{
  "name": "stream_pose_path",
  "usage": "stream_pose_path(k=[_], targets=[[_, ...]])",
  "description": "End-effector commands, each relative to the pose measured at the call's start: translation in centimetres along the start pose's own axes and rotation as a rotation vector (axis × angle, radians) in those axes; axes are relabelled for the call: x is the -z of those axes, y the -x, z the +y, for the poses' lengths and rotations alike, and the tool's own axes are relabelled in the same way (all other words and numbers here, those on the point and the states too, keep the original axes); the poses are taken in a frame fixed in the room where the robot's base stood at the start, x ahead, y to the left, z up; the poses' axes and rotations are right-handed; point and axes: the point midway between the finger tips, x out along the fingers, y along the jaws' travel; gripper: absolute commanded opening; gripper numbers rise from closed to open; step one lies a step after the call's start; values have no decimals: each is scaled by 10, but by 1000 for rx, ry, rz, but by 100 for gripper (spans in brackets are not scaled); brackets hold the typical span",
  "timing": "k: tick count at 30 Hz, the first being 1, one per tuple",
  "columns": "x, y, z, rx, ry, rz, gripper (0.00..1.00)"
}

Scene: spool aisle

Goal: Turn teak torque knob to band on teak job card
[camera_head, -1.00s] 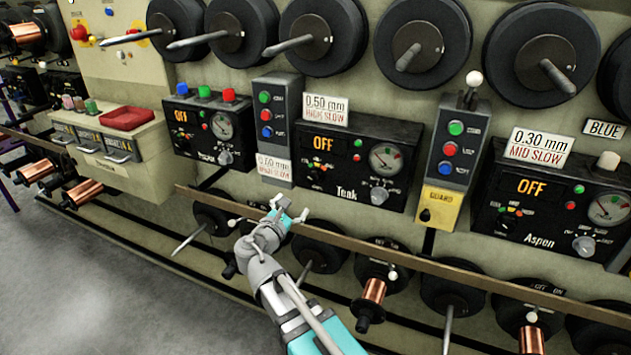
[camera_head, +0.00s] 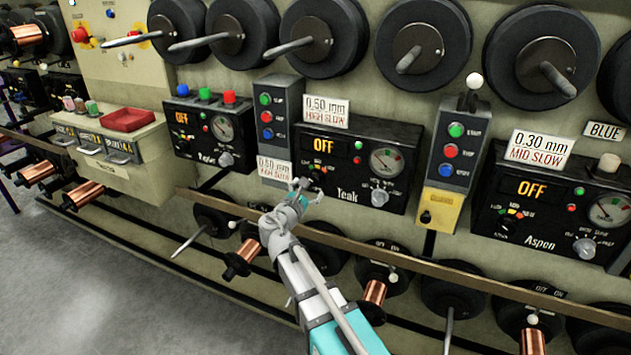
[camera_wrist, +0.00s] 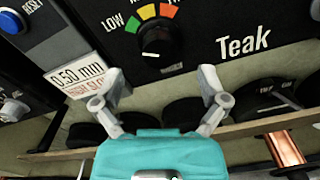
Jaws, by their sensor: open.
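The Teak panel (camera_head: 378,185) is a black box whose display reads OFF. Its torque knob (camera_wrist: 157,38) is black, beneath a green, yellow and orange-red band arc marked LOW at the left. A pale mark shows on the knob's lower side. In the head view my gripper partly covers the knob area. A card above the panel (camera_head: 325,110) reads 0.50 mm, HIGH SLOW. My gripper (camera_wrist: 160,88) is open and empty, its fingers spread below the knob in the wrist view and apart from it. In the head view my gripper (camera_head: 304,187) is at the panel's lower left.
A second 0.50 mm card (camera_head: 273,169) hangs left of the panel, below a grey button box (camera_head: 280,112). A larger Teak dial knob (camera_head: 382,194) sits at the panel's right. A wooden rail (camera_head: 420,265) runs below, with spools under it.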

Motion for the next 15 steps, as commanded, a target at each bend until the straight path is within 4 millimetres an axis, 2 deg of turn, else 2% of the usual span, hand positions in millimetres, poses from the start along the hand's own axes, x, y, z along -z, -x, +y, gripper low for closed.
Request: stream_pose_path(k=[1, 6, 15], targets=[[0, -10, 1, 2, 0, -1, 93], [0, -31, 1, 2, 0, -1, 93], [0, -47, 0, 0, 0, 0, 93]])
